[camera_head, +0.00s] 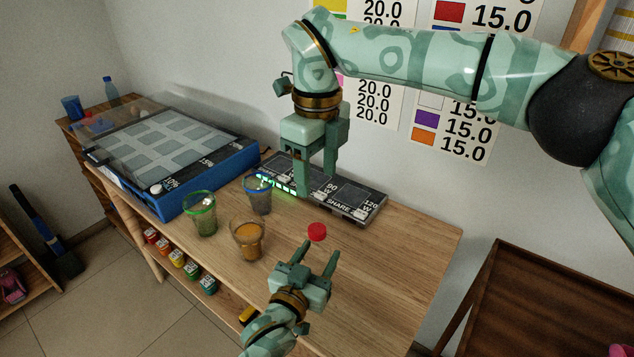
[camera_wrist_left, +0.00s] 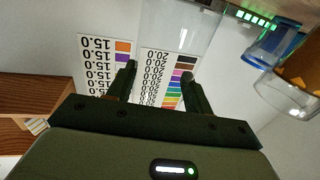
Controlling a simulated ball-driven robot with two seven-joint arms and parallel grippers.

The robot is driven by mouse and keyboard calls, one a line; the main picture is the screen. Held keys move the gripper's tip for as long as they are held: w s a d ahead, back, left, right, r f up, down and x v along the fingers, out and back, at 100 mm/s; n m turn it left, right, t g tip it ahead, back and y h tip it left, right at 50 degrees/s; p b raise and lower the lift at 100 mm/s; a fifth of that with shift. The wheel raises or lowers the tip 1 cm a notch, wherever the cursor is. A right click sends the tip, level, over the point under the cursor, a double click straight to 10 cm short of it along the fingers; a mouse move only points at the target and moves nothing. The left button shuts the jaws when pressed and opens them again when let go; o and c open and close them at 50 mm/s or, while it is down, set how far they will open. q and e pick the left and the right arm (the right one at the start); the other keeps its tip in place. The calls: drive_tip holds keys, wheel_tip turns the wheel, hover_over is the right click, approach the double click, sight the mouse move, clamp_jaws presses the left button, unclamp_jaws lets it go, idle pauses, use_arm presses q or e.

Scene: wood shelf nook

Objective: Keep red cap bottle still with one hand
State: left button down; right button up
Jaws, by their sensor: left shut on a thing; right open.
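The red cap (camera_head: 317,232) of the bottle shows at the fingertips of my left gripper (camera_head: 320,250) in the head view. The bottle's body is clear and hard to make out there. In the left wrist view a see-through, pale body (camera_wrist_left: 180,25) shows beyond and between the fingers of the left gripper (camera_wrist_left: 160,70). The left gripper is shut on the bottle, with its fingers apart at the bottle's width. My right gripper (camera_head: 317,186) is open and points down, above and behind the bottle, over the dark panel. Nothing shows between its fingers.
Glasses with a green rim (camera_head: 201,217), a blue rim (camera_head: 258,197) and orange contents (camera_head: 248,242) stand left of the bottle. A dark panel (camera_head: 358,203) lies along the wall. A blue-sided case (camera_head: 215,182) is at the left. The wooden tabletop (camera_head: 405,245) is clear at the right.

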use_arm(q)
drive_tip(key=c, duration=0.5)
unclamp_jaws()
drive_tip(key=shift+s, duration=0.1)
use_arm(e)
drive_tip(key=shift+r, duration=0.1)
use_arm(q)
drive_tip(key=shift+s+a, duration=0.2)
drive_tip(key=shift+s, duration=0.15)
drive_tip(key=p+v, duration=0.4)
drive_tip(key=v, duration=1.1)
use_arm(e)
drive_tip(key=r, duration=0.5)
drive_tip(key=shift+s+r, duration=0.2)
drive_tip(key=shift+s, duration=0.2)
use_arm(q)
drive_tip(key=shift+s, duration=0.15)
